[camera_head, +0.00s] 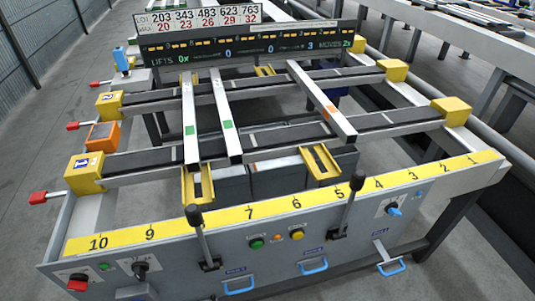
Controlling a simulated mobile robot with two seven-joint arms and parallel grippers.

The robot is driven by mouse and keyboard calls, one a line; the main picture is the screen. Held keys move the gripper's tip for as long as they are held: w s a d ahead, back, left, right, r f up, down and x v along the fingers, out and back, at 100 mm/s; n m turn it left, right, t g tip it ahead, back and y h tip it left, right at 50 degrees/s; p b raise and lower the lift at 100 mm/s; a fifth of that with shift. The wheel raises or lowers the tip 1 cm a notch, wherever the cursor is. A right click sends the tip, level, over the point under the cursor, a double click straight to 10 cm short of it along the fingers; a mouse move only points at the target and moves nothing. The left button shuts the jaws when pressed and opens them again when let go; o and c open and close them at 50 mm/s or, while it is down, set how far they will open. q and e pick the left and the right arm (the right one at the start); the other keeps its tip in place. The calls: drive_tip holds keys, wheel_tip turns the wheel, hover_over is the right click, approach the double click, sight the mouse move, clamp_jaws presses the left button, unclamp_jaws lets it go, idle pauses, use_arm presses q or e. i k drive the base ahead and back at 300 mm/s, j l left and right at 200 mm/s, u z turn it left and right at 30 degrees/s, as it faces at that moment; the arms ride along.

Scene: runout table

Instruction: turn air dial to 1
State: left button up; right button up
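A blue dial (393,211) sits on a white plate at the right end of the grey front panel. A black dial (140,269) sits on a similar plate near the panel's left end. The labels around both are too small to read, so I cannot tell which is the air dial or what either is set to. The blue dial's pointer seems to lean toward the lower right. Neither of my grippers shows in the head view.
The panel (180,265) also carries two upright black-knobbed levers (197,225) (353,195), a red knob (78,282), green and yellow buttons and blue handles (313,267). A yellow numbered strip (320,198) runs along its top. Long bars (222,112) lie across the rails behind.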

sight(392, 208)
drive_tip(key=l+z, duration=0.1)
drive_tip(key=z, duration=1.5)
drive_tip(key=i+l+z, duration=0.15)
drive_tip(key=i+l, duration=0.2)
drive_tip(key=i, duration=0.1)
